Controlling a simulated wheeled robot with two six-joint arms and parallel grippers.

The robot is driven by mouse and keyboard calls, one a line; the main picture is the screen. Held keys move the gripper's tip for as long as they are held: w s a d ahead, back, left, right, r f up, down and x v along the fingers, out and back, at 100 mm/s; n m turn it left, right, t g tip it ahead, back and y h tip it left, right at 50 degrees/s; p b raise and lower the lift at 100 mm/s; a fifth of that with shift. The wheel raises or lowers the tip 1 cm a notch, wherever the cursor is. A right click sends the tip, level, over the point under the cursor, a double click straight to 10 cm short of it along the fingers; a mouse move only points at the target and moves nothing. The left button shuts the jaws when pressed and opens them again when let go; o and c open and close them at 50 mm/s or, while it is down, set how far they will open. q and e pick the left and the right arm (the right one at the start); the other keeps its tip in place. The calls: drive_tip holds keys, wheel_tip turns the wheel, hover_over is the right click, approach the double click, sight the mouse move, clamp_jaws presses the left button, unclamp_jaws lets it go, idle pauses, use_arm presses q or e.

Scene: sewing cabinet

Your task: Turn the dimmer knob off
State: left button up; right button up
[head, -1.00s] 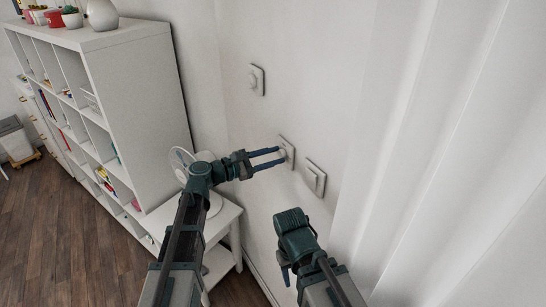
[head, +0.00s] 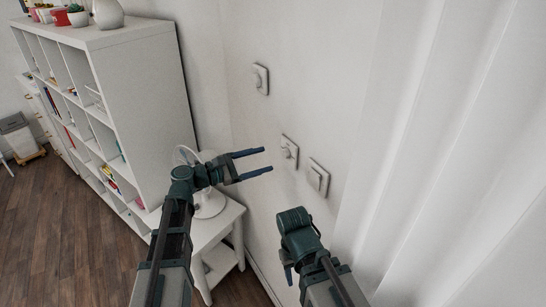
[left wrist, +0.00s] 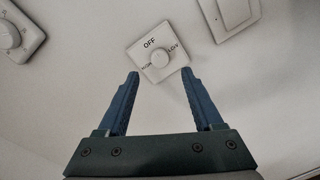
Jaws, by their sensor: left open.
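The dimmer (head: 289,152) is a white square plate with a round knob on the wall, the middle one of three wall plates. In the left wrist view its knob (left wrist: 159,58) shows with the labels OFF, LOW and HIGH around it; I cannot tell where the knob points. My left gripper (head: 268,160) is open and empty, its two blue fingers apart from the wall and to the left of the dimmer. In the left wrist view the knob lies beyond and between the fingertips. My right gripper (head: 288,268) is low, below the plates; its jaws are mostly hidden.
A dial plate (head: 260,79) is higher up on the left, and a flat switch (head: 318,178) is to the right of the dimmer. A white side table (head: 226,217) with a white fan stands below my left arm. A bookshelf (head: 140,85) is at left, a curtain (head: 430,130) at right.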

use_arm(q)
drive_tip(key=v, duration=0.8)
drive_tip(key=shift+s, duration=0.1)
drive_tip(key=s+d+f+m+g+y, duration=0.75)
drive_tip(key=s+d+f+m, duration=0.4)
drive_tip(key=f, duration=0.45)
drive_tip(key=s+a+f+m+y, duration=0.5)
drive_tip(key=s+m+y, duration=0.3)
drive_tip(key=m+y, duration=0.1)
drive_tip(key=shift+s+m+g, duration=0.4)
drive_tip(key=shift+m+g, duration=0.05)
drive_tip(key=shift+m, duration=0.1)
drive_tip(key=shift+y, duration=0.25)
